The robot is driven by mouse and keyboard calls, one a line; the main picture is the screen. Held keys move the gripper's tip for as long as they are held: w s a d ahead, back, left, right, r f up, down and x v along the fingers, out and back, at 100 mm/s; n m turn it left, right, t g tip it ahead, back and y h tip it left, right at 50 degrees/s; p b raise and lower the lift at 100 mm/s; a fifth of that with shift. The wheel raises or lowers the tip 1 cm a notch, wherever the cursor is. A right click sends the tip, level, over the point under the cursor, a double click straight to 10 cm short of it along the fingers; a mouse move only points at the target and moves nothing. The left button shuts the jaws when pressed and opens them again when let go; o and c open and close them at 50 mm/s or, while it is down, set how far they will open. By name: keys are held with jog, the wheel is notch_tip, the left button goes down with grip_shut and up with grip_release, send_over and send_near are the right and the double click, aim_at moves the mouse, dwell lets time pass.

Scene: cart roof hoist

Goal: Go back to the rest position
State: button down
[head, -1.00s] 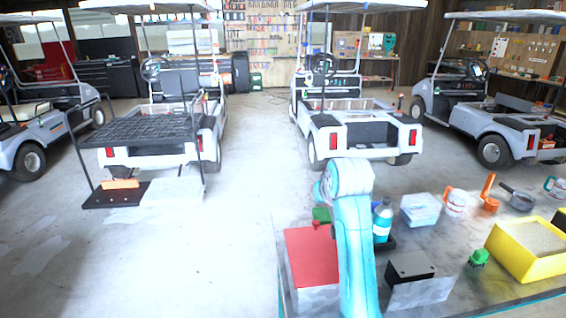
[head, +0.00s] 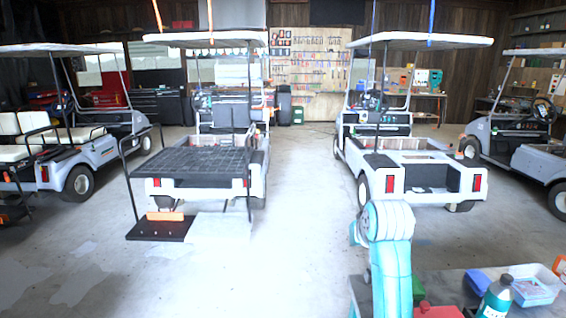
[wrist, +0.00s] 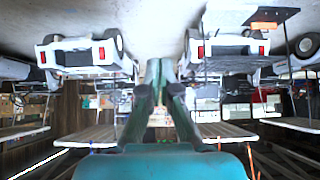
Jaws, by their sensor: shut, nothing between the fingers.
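My gripper (wrist: 160,78) shows in the wrist view with its dark green fingers together and nothing between them. The wrist view is upside down, and the fingers stand before the gap between two golf carts, touching nothing that I can see. In the head view my turquoise arm rises at the lower right, beside the workbench (head: 455,287). The gripper itself cannot be made out in the head view.
One cart (head: 415,172) stands ahead right, and another (head: 205,165) with a black rear rack stands ahead left. More carts stand at both sides. A green bottle (head: 496,298) and a pale tray (head: 535,290) are on the bench. The middle floor is clear.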

jog(key=s+f+t, duration=0.1)
jog(key=s+f, duration=0.4)
jog(key=f, duration=0.5)
jog(key=s+f, duration=0.4)
jog(key=f, duration=0.6)
jog(key=s+f+t, duration=0.2)
jog(key=s+f, duration=0.8)
jog(key=s, duration=0.4)
jog(key=s+t, duration=0.1)
jog(key=s, duration=1.8)
jog(key=s+r+t, duration=0.1)
jog(key=s+r, duration=0.4)
jog(key=s, duration=0.4)
jog(key=s+r+t, duration=0.1)
jog(key=s+r, duration=0.4)
jog(key=s, duration=0.3)
jog(key=shift+s, duration=0.35)
jog(key=shift+a, duration=0.1)
